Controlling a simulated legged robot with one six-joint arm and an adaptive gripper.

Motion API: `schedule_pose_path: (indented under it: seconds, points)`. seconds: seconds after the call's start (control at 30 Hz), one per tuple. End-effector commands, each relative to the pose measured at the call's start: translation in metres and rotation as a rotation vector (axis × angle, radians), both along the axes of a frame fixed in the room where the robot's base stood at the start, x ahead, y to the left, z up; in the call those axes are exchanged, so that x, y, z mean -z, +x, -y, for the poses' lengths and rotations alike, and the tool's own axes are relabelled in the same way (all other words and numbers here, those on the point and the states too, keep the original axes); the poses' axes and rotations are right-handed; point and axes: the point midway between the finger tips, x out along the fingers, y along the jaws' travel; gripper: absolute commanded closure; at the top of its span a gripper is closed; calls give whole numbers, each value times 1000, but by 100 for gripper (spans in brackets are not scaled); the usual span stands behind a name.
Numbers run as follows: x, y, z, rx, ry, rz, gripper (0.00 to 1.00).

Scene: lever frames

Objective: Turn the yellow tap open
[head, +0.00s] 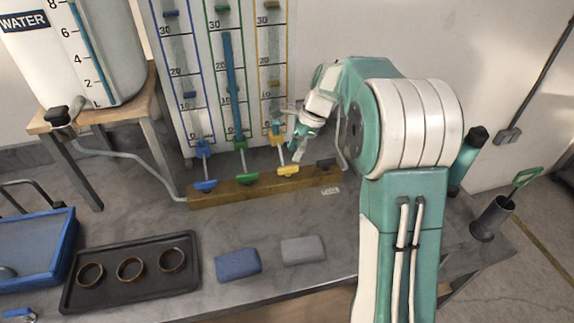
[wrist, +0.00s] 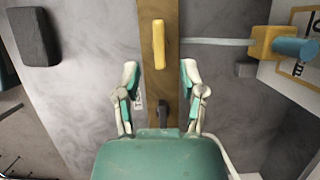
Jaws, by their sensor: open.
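The yellow tap (head: 288,171) is a small bar handle on a long wooden beam (head: 235,191), below the yellow-marked tube. In the wrist view the yellow handle (wrist: 159,45) lies lengthwise along the beam, ahead of my fingertips. My gripper (head: 298,141) is above the beam's right end, close to the yellow tap. In the wrist view my gripper (wrist: 160,80) is open, with its two fingers apart over either side of the beam. Nothing is between the fingertips but the beam below. The dark tap (wrist: 163,115) shows nearer my palm.
The blue tap (head: 205,185) and green tap (head: 240,176) share the beam. A scaled board (head: 179,80) with tubes stands behind. A black tray (head: 130,292) with three rings, a blue block (head: 238,264) and a grey block (head: 303,250) lie in front.

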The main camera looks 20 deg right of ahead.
Motion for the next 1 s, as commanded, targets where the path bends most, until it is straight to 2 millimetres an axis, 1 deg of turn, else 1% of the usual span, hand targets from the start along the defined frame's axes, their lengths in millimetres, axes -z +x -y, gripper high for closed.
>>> schedule_pose_path:
  seconds: [0.03,0.1,0.3,0.43,0.7,0.77,0.8,0.83,1.0]
  points:
    - [10,-1,-4,-2,1,-5,47]
    - [22,-1,-8,-2,2,-4,47]
    - [47,0,-20,-2,0,-1,47]
    - [54,-1,-23,-1,0,-1,47]
    - [56,0,-23,-1,0,0,47]
    - [56,0,-23,-1,0,0,74]
    - [56,0,-23,-1,0,0,92]
    - [56,0,-23,-1,0,0,100]
    - [56,0,-22,-1,-1,1,100]
